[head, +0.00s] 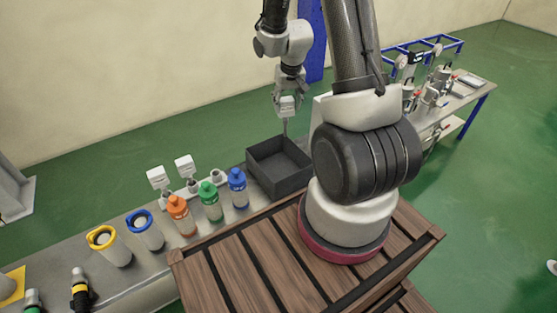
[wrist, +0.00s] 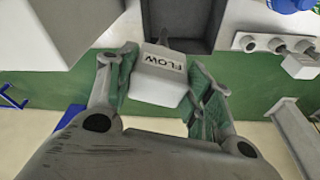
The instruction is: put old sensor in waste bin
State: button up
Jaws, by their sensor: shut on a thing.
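My gripper (head: 287,98) is shut on a white box-shaped sensor (head: 287,108) with a thin stem pointing down. In the wrist view the sensor (wrist: 160,78) shows the word FLOW and sits between both fingers of my gripper (wrist: 160,72). The dark grey, open-topped waste bin (head: 285,183) stands on the bench below; it also shows in the wrist view (wrist: 208,25). The sensor is held up near the bin's back edge, and its stem tip appears close to the rim level. I cannot tell whether the tip is over the opening. The visible bin interior looks empty.
Two white sensors (head: 157,177) (head: 184,167) stand in a rack left of the bin, beside an empty socket (head: 216,176). Orange (head: 180,214), green (head: 210,202) and blue (head: 237,188) bottles stand in front. A wooden-slatted top (head: 245,272) lies nearer.

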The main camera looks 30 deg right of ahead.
jog(key=s+a+f+n, duration=0.1)
jog(key=a+f+n, duration=0.2)
jog(key=f, duration=1.4)
jog(key=shift+s+a+y, duration=0.2)
jog(key=shift+y, duration=0.2)
jog(key=shift+f, duration=0.1)
jog(key=o, duration=1)
jog(key=shift+o, duration=0.2)
